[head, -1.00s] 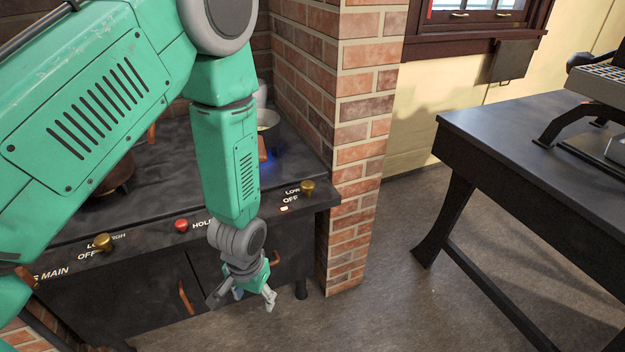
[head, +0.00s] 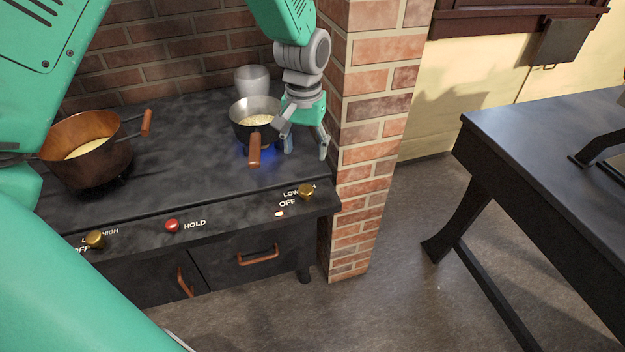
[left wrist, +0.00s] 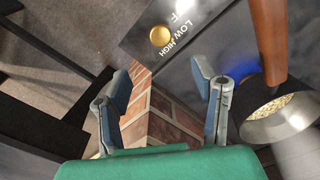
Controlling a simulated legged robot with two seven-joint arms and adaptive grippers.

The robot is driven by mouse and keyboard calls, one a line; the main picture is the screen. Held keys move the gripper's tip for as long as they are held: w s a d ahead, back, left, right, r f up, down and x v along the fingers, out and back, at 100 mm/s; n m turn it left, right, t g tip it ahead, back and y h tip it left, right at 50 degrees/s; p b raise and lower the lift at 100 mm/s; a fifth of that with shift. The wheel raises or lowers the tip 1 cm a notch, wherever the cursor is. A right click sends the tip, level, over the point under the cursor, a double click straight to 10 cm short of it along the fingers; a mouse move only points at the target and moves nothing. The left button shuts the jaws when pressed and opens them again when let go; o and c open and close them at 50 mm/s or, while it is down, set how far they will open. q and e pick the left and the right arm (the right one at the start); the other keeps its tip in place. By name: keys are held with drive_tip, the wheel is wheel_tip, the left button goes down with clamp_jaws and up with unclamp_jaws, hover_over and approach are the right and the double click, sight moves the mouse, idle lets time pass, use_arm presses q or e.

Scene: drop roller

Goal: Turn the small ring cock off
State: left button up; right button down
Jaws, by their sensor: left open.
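The small ring cock is a brass knob (head: 306,191) at the right end of the stove's front panel, by the words LOW and OFF. It also shows near the top of the left wrist view (left wrist: 160,36), with LOW, HIGH and part of OFF beside it. Blue flame (head: 243,150) glows under a small pan (head: 240,128) with a wooden handle. My left gripper (head: 304,148) is open and empty, just right of the pan and above and behind the knob, apart from it. The knob's exact setting is too small to read. My right gripper is not in view.
A copper pot (head: 85,165) stands at the stove's left. Another brass knob (head: 95,239) and a red HOLD button (head: 172,226) sit on the panel. A grey jar (head: 252,82) is behind the pan. A brick pillar (head: 370,110) closes off the right side.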

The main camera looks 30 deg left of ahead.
sight(306, 188)
use_arm(q)
wheel_tip(306, 188, down, 12)
drive_tip(key=shift+a+r+b, duration=0.1)
drive_tip(key=shift+a+b, duration=0.05)
drive_tip(key=shift+b, duration=0.7)
drive_tip(key=shift+f, duration=0.55)
drive_tip(key=c, duration=1.2)
